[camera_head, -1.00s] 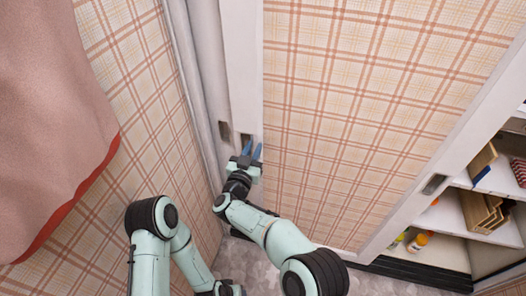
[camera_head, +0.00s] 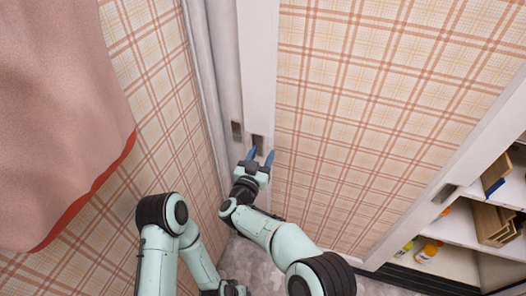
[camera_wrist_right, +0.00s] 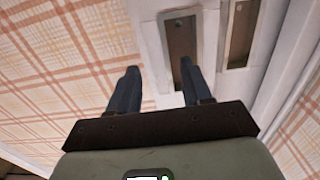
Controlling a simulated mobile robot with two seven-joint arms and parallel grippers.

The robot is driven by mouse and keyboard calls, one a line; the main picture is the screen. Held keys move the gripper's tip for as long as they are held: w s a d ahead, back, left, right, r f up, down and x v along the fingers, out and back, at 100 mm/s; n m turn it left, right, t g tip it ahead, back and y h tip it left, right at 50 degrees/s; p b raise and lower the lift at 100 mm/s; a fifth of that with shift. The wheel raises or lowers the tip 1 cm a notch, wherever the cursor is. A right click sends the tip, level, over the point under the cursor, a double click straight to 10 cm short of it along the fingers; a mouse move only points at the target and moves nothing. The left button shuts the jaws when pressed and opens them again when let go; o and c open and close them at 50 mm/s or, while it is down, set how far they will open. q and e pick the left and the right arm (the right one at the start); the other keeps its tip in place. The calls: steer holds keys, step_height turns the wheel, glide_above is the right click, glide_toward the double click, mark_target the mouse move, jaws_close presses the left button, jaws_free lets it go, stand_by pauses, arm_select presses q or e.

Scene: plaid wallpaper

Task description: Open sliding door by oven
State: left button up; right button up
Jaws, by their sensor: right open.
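The sliding door (camera_head: 370,120) is a plaid panel with a white frame. On its left frame strip is a dark recessed handle (camera_head: 258,141), which also shows in the right wrist view (camera_wrist_right: 180,38). A second recessed pull (camera_head: 237,131) sits just left of it on another white strip. My right gripper (camera_head: 261,155) is open and empty, its blue fingertips just below the handle. In the right wrist view the fingers (camera_wrist_right: 159,68) point at the white frame; contact cannot be told. My left arm comes in at lower left; its fingers are out of view. No oven is identifiable.
Shelves with several boxes and bottles (camera_head: 430,250) are exposed right of the door. Another recessed pull (camera_head: 444,193) is on the door's right frame. A plaid wall (camera_head: 150,110) and a hanging pink cloth-like thing (camera_head: 60,110) are on the left.

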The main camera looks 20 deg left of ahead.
arm_select(q)
steer(key=shift+s+d+r+g+p, duration=0.15)
steer(key=shift+s+d+r+p, duration=0.15)
steer(key=shift+s, duration=0.2)
steer(key=shift+s+d+r+g+p, duration=0.2)
steer(key=shift+s+r, duration=0.15)
steer(key=shift+s, duration=0.15)
arm_select(e)
steer(key=s, duration=0.6)
steer(key=shift+d, duration=0.1)
